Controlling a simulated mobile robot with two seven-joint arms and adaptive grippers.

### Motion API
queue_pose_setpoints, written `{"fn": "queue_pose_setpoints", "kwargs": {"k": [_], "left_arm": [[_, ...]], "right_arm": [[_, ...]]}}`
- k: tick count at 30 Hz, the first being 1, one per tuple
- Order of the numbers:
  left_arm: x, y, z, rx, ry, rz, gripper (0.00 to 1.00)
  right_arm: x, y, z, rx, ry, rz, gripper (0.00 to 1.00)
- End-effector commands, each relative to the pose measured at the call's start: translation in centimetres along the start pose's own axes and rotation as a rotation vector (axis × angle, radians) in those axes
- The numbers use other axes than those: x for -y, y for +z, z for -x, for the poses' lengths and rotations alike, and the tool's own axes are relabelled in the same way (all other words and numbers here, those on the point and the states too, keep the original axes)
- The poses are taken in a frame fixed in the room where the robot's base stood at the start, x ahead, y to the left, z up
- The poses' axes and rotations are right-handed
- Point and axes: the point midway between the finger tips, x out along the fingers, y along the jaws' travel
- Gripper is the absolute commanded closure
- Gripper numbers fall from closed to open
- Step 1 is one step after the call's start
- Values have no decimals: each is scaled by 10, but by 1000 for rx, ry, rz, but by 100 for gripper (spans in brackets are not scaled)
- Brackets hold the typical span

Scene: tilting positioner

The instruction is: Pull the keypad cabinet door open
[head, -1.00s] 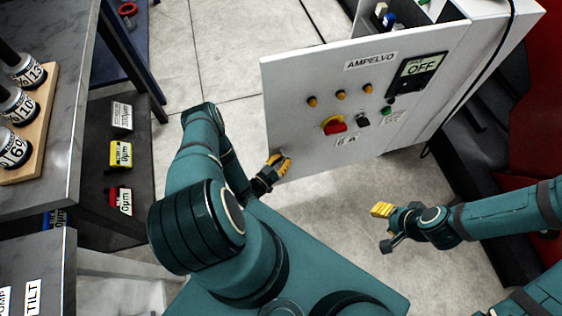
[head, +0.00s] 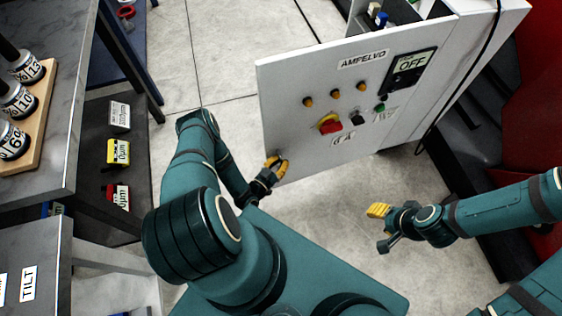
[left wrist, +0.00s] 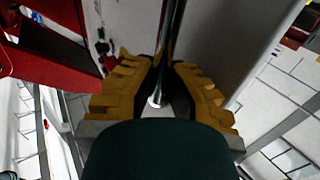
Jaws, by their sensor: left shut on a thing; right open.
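My left gripper (head: 277,164) is at the door's lower left corner. In the left wrist view, its yellow fingers (left wrist: 160,95) are shut around a slim metal bar handle (left wrist: 172,45) on the door. My right gripper (head: 380,224) is open and empty, below and apart from the door.
A grey bench (head: 75,60) with labelled weights on a wooden board (head: 45,115) stands at the left. A shelf with several labelled boxes (head: 119,152) lies beside it. A red structure (head: 520,130) stands at the right. Bare floor (head: 330,210) lies below the door.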

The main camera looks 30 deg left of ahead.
Motion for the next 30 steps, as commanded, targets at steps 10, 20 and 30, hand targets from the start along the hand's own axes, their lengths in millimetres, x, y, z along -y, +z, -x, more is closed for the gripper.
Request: {"fn": "queue_pose_setpoints", "kwargs": {"k": [10,20,30], "left_arm": [[1,1,1,3,-2,-1,57],[1,1,20,5,-2,1,57],[2,1,87,5,-5,-1,57]], "right_arm": [[0,0,0,0,0,0,53],[0,0,0,0,0,0,53],[0,0,0,0,0,0,53]]}}
